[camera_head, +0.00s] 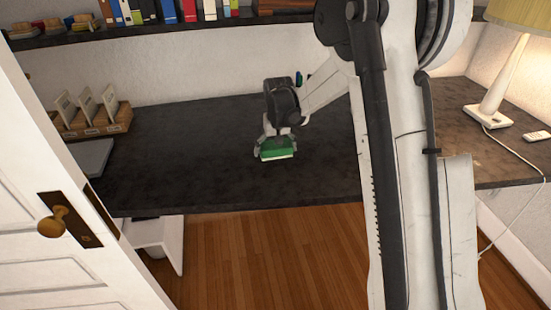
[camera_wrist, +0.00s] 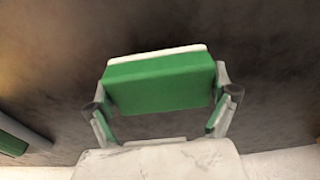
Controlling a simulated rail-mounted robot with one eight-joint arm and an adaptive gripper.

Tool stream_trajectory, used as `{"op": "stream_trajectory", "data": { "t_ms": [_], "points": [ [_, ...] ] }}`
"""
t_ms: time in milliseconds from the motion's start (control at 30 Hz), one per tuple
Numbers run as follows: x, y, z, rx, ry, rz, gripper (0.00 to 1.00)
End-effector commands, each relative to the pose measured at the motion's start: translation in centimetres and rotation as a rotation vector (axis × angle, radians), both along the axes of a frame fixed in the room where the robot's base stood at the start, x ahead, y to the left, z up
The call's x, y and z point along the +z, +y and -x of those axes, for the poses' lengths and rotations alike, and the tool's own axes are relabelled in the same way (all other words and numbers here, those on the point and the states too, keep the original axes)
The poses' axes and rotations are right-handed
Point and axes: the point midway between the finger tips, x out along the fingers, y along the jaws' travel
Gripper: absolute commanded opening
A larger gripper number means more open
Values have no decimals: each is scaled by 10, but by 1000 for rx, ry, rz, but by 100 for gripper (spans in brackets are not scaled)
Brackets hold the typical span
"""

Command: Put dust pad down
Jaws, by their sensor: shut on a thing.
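The dust pad (camera_head: 277,148) is a green block with a white layer along one side. In the head view it is at the end of my arm, over the dark desk top (camera_head: 200,150) near its front edge. The pad also shows large in the wrist view (camera_wrist: 158,82), lying between the two fingers. My gripper (camera_head: 275,137) is shut on the pad, with one finger at each end of it; the gripper also shows in the wrist view (camera_wrist: 163,108). I cannot tell whether the pad touches the desk or hangs just above it.
A wooden card holder (camera_head: 95,125) and a grey flat object (camera_head: 94,157) are on the desk's left. A lamp (camera_head: 497,90) and a small remote-like item (camera_head: 536,135) are at the right. A book shelf (camera_head: 150,30) runs above. A white door (camera_head: 50,190) stands at front left. The middle desk is clear.

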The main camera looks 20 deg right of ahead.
Motion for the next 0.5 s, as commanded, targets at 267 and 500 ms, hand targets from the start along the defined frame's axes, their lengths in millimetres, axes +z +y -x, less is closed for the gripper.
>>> {"op": "stream_trajectory", "data": {
  "t_ms": [267, 500],
  "points": [
    [-29, 0, 0, 0, 0, 0, 49],
    [-40, 0, 0, 1, 0, 0, 49]
  ]
}}
